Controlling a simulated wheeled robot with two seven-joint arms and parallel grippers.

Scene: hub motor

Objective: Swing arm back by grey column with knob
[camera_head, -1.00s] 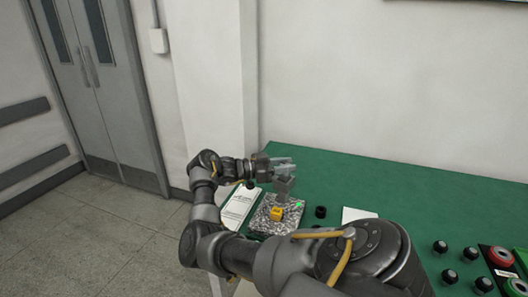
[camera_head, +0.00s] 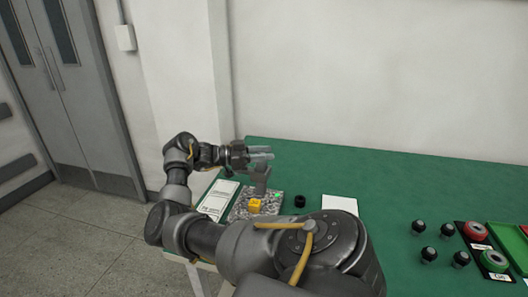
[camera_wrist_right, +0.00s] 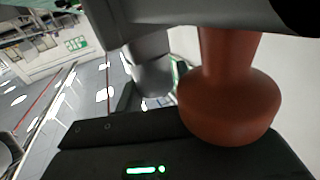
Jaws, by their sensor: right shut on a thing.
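My right gripper (camera_head: 262,153) is at the top of the grey column (camera_head: 260,180), over the back left of the green table. In the right wrist view a reddish-brown knob (camera_wrist_right: 230,105) with a narrower neck fills the right side, close to the gripper. The gripper is shut on the knob, though its fingertips are hard to make out there. The grey column stands at the back of a speckled base plate (camera_head: 240,213), with a yellow block (camera_head: 255,204) in front of it. The swing arm cannot be told apart from the gripper at this size. My left gripper is out of view.
A white printed sheet (camera_head: 218,200) lies left of the base plate. A black ring (camera_head: 300,201) and a white card (camera_head: 340,204) lie to its right. Several black knobs (camera_head: 419,227) and trays with red and green parts (camera_head: 476,231) are at the right. The back middle table (camera_head: 400,180) is clear.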

